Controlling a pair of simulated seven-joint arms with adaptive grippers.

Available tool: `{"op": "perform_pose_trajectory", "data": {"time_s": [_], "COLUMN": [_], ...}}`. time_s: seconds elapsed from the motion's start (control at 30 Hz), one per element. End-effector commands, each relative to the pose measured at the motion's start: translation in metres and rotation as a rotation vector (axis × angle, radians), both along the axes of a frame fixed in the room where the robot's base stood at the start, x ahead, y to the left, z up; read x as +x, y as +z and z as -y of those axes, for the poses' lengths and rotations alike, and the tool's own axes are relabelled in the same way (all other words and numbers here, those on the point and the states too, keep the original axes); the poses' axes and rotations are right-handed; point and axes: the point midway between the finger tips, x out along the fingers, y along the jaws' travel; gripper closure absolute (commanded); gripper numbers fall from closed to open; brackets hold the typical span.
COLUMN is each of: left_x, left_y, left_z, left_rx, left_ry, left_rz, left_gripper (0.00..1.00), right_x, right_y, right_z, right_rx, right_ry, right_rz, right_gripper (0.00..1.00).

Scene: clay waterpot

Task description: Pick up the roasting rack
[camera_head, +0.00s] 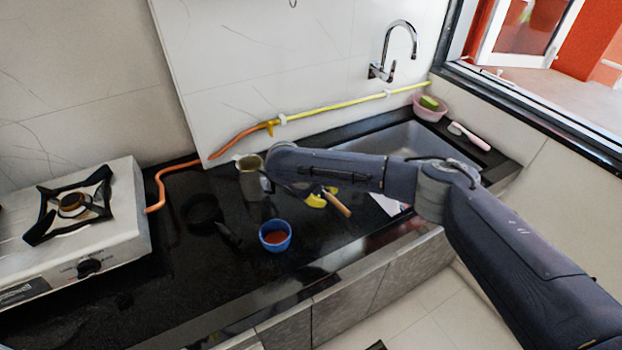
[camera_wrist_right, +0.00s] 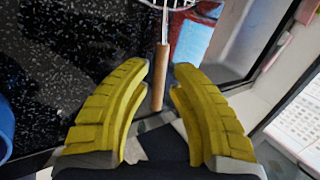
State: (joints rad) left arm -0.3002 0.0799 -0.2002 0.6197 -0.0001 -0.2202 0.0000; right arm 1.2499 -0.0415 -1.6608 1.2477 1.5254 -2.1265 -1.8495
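The roasting rack shows in the right wrist view as a wire grid at the top edge with a wooden handle (camera_wrist_right: 160,78) pointing down towards me. In the head view its wooden handle (camera_head: 338,205) shows on the black counter, and my arm hides most of the rest. My right gripper (camera_wrist_right: 161,70) has yellow fingers spread apart, one on each side of the handle, with a gap on both sides. It shows small and partly covered in the head view (camera_head: 321,197). My left gripper is out of view.
A blue cup (camera_head: 275,237) with reddish contents and a metal pot (camera_head: 250,180) stand left of the gripper. A dark pan (camera_head: 202,212) and stove (camera_head: 72,238) lie further left. A hose (camera_head: 330,112) runs along the wall. The sink (camera_head: 405,139) is behind my arm.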

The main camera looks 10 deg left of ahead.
Motion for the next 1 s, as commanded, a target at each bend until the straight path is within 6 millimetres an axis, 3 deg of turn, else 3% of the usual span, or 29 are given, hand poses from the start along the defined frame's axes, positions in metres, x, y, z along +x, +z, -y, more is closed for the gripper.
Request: {"op": "perform_pose_trajectory", "data": {"time_s": [0.2,0.6,0.93,0.97,1.0], "left_x": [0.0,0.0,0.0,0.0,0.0], "left_y": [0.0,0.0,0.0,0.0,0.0], "left_z": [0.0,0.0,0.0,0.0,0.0], "left_rx": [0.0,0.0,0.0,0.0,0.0], "left_ry": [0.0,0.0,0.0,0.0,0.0], "left_rz": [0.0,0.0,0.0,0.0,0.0], "left_gripper": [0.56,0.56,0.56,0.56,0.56], "right_x": [0.003,0.019,0.021,0.021,0.021], "right_y": [-0.007,-0.042,-0.046,-0.046,-0.046], "right_z": [0.005,0.023,0.025,0.025,0.025], "right_rx": [-0.001,-0.001,-0.001,-0.001,-0.001], "right_ry": [-0.001,-0.001,0.001,0.001,0.0], "right_rz": [0.0,0.0,0.0,0.0,0.001], "right_gripper": [0.78,0.78,0.78,0.74,0.79]}}
